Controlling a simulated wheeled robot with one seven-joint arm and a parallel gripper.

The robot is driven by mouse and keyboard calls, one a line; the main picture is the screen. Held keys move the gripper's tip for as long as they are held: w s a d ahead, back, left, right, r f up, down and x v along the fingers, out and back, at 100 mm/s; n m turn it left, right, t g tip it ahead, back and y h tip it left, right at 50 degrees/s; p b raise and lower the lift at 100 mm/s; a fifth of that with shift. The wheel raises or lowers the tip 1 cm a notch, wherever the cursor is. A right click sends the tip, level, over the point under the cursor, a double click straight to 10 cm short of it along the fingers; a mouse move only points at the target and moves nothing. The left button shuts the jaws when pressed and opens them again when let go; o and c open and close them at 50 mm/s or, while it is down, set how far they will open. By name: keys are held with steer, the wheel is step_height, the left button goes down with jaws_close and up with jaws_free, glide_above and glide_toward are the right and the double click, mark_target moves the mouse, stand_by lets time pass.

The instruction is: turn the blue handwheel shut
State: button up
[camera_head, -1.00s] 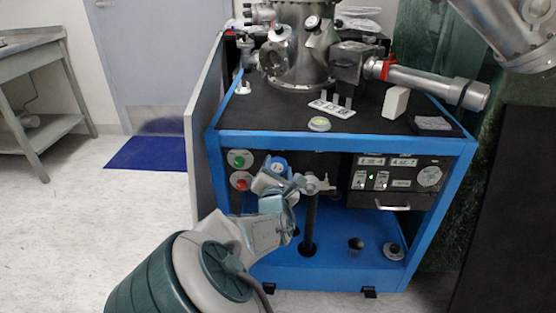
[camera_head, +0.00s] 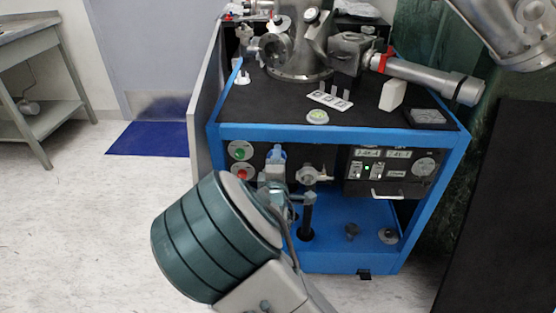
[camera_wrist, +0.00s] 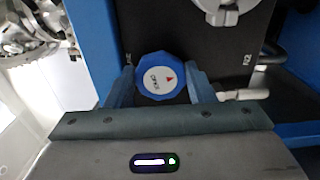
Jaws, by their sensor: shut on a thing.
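In the head view the handwheel (camera_head: 276,155) shows just above my wrist, to the right of a green and a red button. My arm hides part of the panel below it, and the fingertips are hard to make out there.
A metal valve fitting (camera_head: 314,174) is close to the right of the handwheel; its lever (camera_wrist: 243,95) shows beside the right finger. An instrument panel (camera_head: 385,168) with a drawer handle is further right. The cart top (camera_head: 262,106) carries a steel chamber (camera_head: 300,45).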

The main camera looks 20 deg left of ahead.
steer(key=n+b, duration=0.5)
steer(key=n, duration=0.6)
steer(key=n+b, duration=0.4)
steer(key=n, duration=0.8)
steer(key=n+b, duration=0.5)
steer(key=n, duration=0.6)
steer(key=shift+s+a+b, duration=0.1)
steer(key=shift+a+b, duration=0.2)
steer(key=shift+a, duration=0.05)
stand_by(0.5)
steer(key=o, duration=1)
steer(key=shift+c, duration=0.2)
